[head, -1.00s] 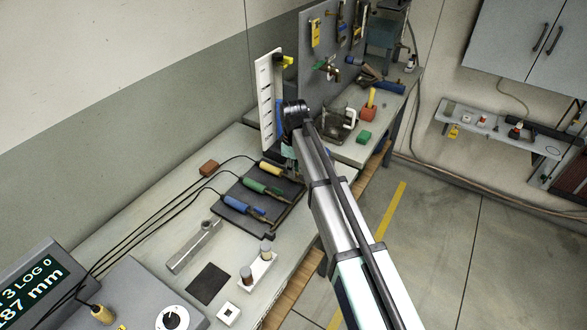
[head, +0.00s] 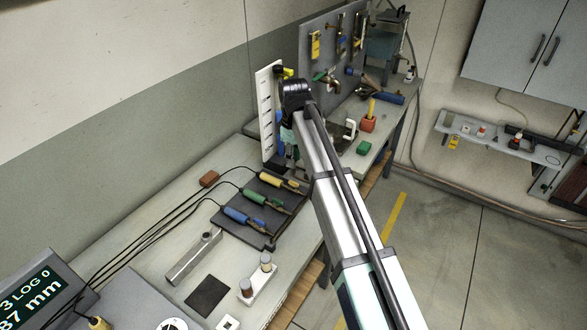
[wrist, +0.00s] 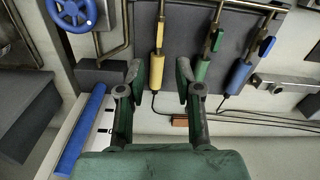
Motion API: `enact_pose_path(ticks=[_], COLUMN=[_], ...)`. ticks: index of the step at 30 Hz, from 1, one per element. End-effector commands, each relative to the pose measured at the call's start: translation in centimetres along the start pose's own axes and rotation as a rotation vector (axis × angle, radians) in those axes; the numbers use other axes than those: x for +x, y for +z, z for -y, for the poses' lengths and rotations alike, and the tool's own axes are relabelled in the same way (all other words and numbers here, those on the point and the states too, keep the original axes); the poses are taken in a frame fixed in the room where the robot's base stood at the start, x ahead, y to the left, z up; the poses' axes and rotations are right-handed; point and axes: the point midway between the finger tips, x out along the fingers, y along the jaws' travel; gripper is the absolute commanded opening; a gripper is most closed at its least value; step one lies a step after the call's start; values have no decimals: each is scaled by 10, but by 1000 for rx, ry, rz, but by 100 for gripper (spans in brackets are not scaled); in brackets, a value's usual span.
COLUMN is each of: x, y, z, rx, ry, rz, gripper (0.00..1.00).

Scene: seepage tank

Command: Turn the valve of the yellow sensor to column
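The yellow sensor (head: 271,180) lies on a dark plate at the far end of a row with a green sensor (head: 255,196) and a blue sensor (head: 238,215). In the wrist view the yellow sensor (wrist: 156,70) appears between my fingers, with its brass valve fittings (wrist: 162,38) above it. In the head view my arm hides most of the gripper. The white scale board (head: 265,112) stands upright beyond the sensors.
A blue tube (wrist: 80,130) and blue handwheel (wrist: 72,12) show left in the wrist view. Black cables run from the sensors to a display box (head: 30,300). A brown block (head: 209,178) sits behind them. A metal bar (head: 193,257) and dark square (head: 208,291) lie nearer.

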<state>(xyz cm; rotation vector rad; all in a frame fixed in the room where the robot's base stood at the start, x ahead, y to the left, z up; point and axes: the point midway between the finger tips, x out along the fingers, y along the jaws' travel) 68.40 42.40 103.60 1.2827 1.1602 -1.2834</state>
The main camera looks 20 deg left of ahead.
Motion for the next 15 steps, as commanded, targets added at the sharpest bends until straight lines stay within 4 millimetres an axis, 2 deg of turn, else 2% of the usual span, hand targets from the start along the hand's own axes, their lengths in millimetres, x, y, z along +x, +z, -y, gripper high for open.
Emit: enact_pose_path(ticks=[6,15], x=[-20,-22], y=[0,0], z=[0,0], rx=[0,0], ry=[0,0], rz=[0,0], gripper=[34,34])
